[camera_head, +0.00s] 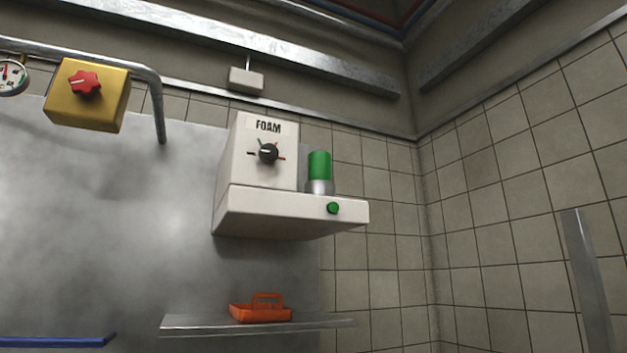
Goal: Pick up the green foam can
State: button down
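The green foam can (319,166) stands upright on the ledge of a white wall-mounted machine (258,214) labelled FOAM. The can is green above, with a silver lower part. It is at the right of the machine's upright block, which carries a black knob (268,153). A green button (333,208) is on the front of the ledge, below the can. My gripper is not in view.
A metal shelf (190,325) below the machine holds an orange tool (262,310) with a handle. A yellow box (88,95) with a red knob is at upper left. A blue bar (58,341) is at lower left. A metal post (588,280) stands at right.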

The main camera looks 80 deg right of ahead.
aim_at(319, 162)
jog(key=k+z, duration=0.1)
jog(key=z, duration=0.3)
jog(key=l+z, duration=0.15)
jog(key=z, duration=0.2)
jog(key=k+l+z, duration=0.1)
jog(key=z, duration=0.3)
jog(key=l+z, duration=0.1)
jog(key=z, duration=0.3)
jog(key=k+l, duration=0.05)
